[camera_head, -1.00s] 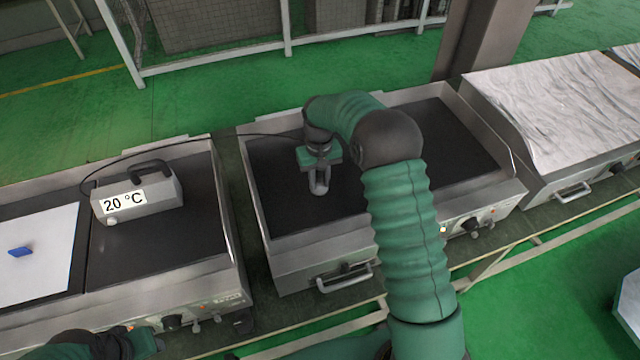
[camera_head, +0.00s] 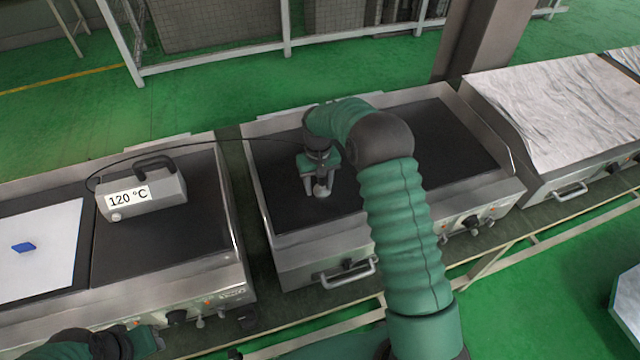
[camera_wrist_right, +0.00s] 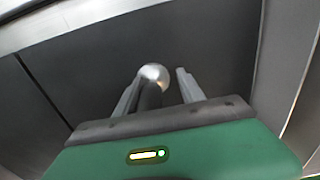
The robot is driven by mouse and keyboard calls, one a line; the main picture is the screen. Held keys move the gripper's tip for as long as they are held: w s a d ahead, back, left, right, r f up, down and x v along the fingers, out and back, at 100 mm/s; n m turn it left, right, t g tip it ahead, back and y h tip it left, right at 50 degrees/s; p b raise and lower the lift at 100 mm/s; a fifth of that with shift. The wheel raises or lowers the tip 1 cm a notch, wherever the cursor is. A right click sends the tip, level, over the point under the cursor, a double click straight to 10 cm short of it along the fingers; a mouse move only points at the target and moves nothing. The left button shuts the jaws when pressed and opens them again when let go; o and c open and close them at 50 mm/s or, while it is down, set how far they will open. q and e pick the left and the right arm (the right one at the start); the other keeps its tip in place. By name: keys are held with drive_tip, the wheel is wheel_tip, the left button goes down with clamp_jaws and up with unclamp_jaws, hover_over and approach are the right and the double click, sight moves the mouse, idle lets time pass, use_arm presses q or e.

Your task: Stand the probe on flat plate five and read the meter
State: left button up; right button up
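The probe (camera_head: 322,190) has a pale round metal end and is at the dark flat plate (camera_head: 275,195) of the middle griddle. It looks upright there; its contact with the plate is too small to make out. My right gripper (camera_head: 320,183) is over it with its fingers apart. In the right wrist view the probe (camera_wrist_right: 154,76) is near the left finger, with a gap to the right finger. The grey meter (camera_head: 150,205) sits on the left griddle and reads 120 °C.
A thin black cable (camera_head: 200,143) arches from the meter towards my right gripper. A white sheet with a blue piece (camera_head: 23,247) lies at far left. A griddle under crumpled foil (camera_head: 555,105) stands at right. The middle plate is clear around the probe.

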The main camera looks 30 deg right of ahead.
drive_tip(key=r, duration=1.1)
drive_tip(key=shift+d+r, duration=0.2)
drive_tip(key=shift+r, duration=0.05)
drive_tip(key=s+a+f+n+t, duration=0.1)
drive_tip(key=s+a, duration=0.6)
drive_tip(key=s, duration=0.4)
drive_tip(key=s+a+f+n+t, duration=0.1)
drive_tip(key=s+a+f, duration=0.1)
drive_tip(key=s+a, duration=0.5)
drive_tip(key=s, duration=0.3)
drive_tip(key=shift+s+n+t, duration=0.3)
drive_tip(key=shift+s+n, duration=0.1)
drive_tip(key=shift+s, duration=0.1)
drive_tip(key=shift+a, duration=0.15)
idle(0.3)
